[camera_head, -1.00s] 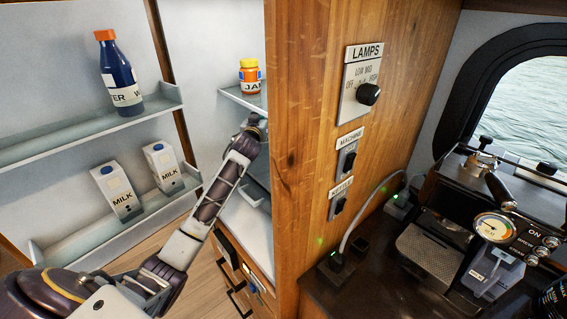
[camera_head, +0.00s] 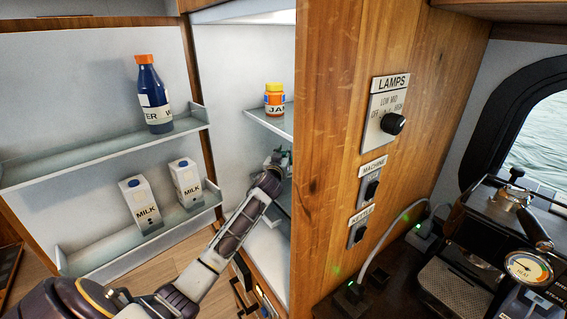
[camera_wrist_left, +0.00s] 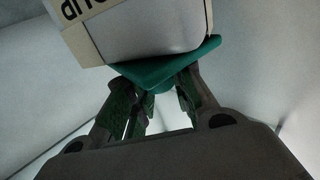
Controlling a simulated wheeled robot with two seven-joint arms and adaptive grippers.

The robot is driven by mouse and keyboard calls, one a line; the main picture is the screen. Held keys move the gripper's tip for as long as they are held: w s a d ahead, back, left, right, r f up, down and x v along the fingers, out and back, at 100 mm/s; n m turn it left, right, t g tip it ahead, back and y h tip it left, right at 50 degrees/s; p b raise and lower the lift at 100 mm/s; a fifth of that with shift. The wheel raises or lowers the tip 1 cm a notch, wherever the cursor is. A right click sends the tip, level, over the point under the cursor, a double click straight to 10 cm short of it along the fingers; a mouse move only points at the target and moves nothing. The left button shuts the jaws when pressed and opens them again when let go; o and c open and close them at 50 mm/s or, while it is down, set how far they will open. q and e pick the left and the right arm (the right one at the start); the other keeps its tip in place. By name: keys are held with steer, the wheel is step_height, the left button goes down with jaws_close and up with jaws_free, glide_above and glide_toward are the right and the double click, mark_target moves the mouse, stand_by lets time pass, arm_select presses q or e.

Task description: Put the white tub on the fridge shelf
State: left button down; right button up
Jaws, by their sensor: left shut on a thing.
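The white tub (camera_wrist_left: 150,32) fills the upper part of the left wrist view. It has a beige label with dark letters and a teal lid-like piece (camera_wrist_left: 165,66) on the side facing my gripper. The fingers of my left gripper (camera_wrist_left: 150,100) are shut on that teal piece. The wooden panel hides the tub there. My right gripper is not in view.
The door racks at left hold a blue water bottle (camera_head: 152,97) and two milk cartons (camera_head: 140,205). The wooden side panel (camera_head: 340,60) stands just right of my left gripper.

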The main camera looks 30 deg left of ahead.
arm_select(q)
steer(key=shift+f, duration=1.7)
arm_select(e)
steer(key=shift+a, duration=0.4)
arm_select(q)
steer(key=c, duration=1.3)
jaws_free()
steer(key=shift+f, duration=0.15)
steer(key=shift+o, duration=0.2)
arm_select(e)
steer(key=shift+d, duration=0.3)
arm_select(q)
steer(key=shift+s, duration=0.1)
steer(key=shift+b+v, duration=0.3)
steer(key=shift+v, duration=3.25)
steer(key=shift+b+v, duration=0.5)
steer(key=shift+v, duration=1.9)
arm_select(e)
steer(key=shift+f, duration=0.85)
